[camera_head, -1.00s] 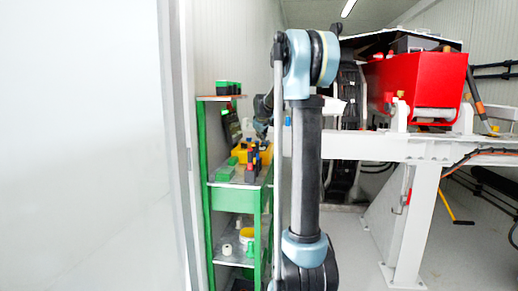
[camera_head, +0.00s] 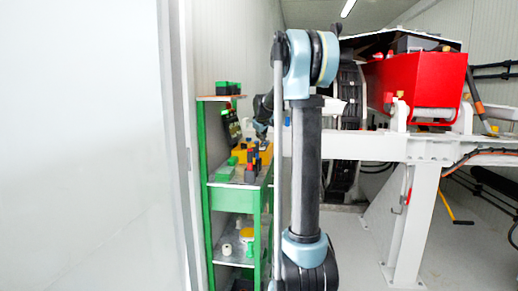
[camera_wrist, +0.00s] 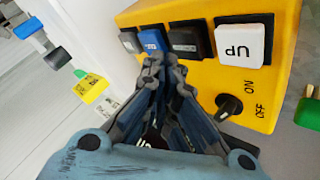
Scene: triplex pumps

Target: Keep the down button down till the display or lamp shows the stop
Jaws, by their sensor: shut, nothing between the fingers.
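A yellow control box (camera_wrist: 205,80) fills the upper right of the wrist view, with a row of buttons on its face. A white button (camera_wrist: 240,44) reads UP. Left of it are a black button (camera_wrist: 187,40), a blue button (camera_wrist: 152,40) and another dark button (camera_wrist: 130,42); their labels are too small to read, so I cannot tell which is down. My gripper (camera_wrist: 161,62) is shut and empty, its tips at the near edge of the blue and black buttons. I cannot tell whether they touch or press one. I cannot make out a lit lamp or display.
An ON/OFF knob (camera_wrist: 229,105) sits on the box to the right of my fingers. A green shelf unit (camera_head: 240,200) holds small objects. A red machine box (camera_head: 418,82) stands on a white frame (camera_head: 400,148) at right. A pale wall fills the left.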

